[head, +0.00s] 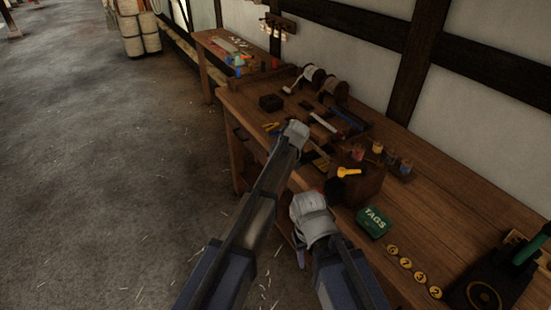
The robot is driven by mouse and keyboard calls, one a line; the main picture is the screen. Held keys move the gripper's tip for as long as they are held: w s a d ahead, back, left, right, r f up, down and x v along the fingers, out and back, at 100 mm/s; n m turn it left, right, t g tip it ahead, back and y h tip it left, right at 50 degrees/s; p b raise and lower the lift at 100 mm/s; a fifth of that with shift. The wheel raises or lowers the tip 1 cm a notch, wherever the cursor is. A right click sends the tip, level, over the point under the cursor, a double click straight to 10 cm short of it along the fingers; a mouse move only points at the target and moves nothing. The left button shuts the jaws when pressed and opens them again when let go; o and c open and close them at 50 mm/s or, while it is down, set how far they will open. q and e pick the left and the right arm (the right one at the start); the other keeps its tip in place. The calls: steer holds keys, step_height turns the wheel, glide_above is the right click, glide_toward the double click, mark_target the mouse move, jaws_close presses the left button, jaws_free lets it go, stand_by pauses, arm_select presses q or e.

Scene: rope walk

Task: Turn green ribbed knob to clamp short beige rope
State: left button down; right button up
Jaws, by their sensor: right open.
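No green ribbed knob can be made out for certain. A green handle (531,244) stands tilted on a black device at the right edge, and I cannot tell if it is ribbed.
The long wooden bench (455,209) runs along the wall. On it are a green tags box (373,222), several yellow numbered discs (406,264), a yellow tool (348,172), small spools (377,147) and a black device (484,293). The floor at left is open.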

stand_by(0.4)
arm_select(q)
steer(key=c, duration=0.6)
jaws_free()
steer(key=shift+c, duration=0.2)
steer(key=shift+r, duration=0.1)
steer(key=p+v, duration=0.6)
steer(key=v, duration=0.1)
steer(key=shift+s+r, duration=0.25)
steer(key=shift+d, duration=0.15)
